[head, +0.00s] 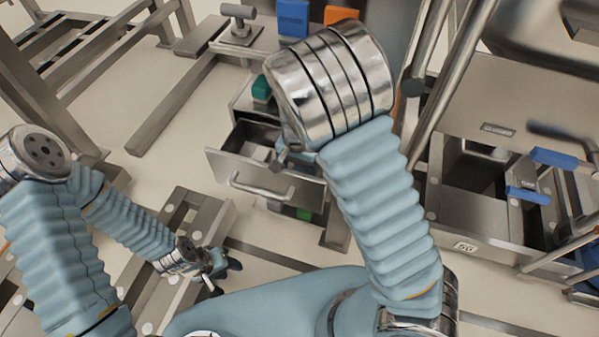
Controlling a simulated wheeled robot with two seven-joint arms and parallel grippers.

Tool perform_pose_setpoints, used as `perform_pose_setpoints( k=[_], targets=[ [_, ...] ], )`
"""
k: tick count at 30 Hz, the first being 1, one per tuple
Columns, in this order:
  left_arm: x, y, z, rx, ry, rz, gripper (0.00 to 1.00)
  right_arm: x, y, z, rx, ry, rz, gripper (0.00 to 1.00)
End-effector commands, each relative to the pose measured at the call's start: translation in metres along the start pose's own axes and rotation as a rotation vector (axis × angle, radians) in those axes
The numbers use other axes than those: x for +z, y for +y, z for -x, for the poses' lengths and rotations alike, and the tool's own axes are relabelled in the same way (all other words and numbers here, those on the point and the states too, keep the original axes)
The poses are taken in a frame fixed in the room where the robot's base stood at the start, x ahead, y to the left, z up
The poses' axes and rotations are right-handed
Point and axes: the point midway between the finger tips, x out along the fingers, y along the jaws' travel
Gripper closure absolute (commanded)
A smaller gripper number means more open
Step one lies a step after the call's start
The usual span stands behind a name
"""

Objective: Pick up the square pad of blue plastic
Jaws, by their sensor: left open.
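A squarish blue piece (294,18) stands at the top of the head view, on a grey surface beside an orange piece. It looks most like the square blue plastic pad, but its thickness is hard to tell. My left gripper (216,272) is low on the left, open and empty, over a grey metal frame and far from the blue piece. My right gripper (287,157) is mostly hidden behind its own arm, near an open drawer. I cannot tell whether it is open or shut.
The open metal drawer (264,182) has a bar handle; a green block (261,88) sits above it. An orange block (341,15) is beside the blue piece. Blue-handled bins (480,195) stand at right. A metal frame (170,105) stands at left, with bare floor between.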

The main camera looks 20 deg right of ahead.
Motion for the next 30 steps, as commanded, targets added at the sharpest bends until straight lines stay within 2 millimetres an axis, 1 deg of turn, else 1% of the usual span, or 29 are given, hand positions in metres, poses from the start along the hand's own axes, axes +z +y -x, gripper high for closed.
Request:
perform_pose_setpoints(
  k=[6, 7, 18, 19, 26, 30],
  targets=[
    [0.0, 0.0, 0.0, 0.0, 0.0, 0.0, 0.58, 0.0, -0.0001, -0.0016, -0.001, 0.0, 0.0, 0.28],
    [0.0, 0.0, 0.0, 0.0, 0.0, 0.0, 0.58, 0.0, -0.0001, -0.0016, -0.001, 0.0, 0.0, 0.29],
    [0.0, 0.0, 0.0, 0.0, 0.0, 0.0, 0.58, 0.0001, -0.0002, -0.0014, -0.001, 0.0, 0.0, 0.86],
    [0.0, 0.0, 0.0, 0.0, 0.0, 0.0, 0.58, 0.0, -0.0002, -0.0013, -0.001, 0.0, 0.0, 0.89],
    [0.0, 0.0001, 0.0002, 0.0, 0.0, 0.0, 0.58, 0.0, -0.0003, -0.0005, -0.001, 0.0, 0.0, 0.89],
    [0.0, 0.0006, 0.0014, 0.0, 0.0, 0.0, 0.58, 0.0, -0.0008, 0.0066, -0.002, 0.001, -0.001, 0.89]
  ],
)
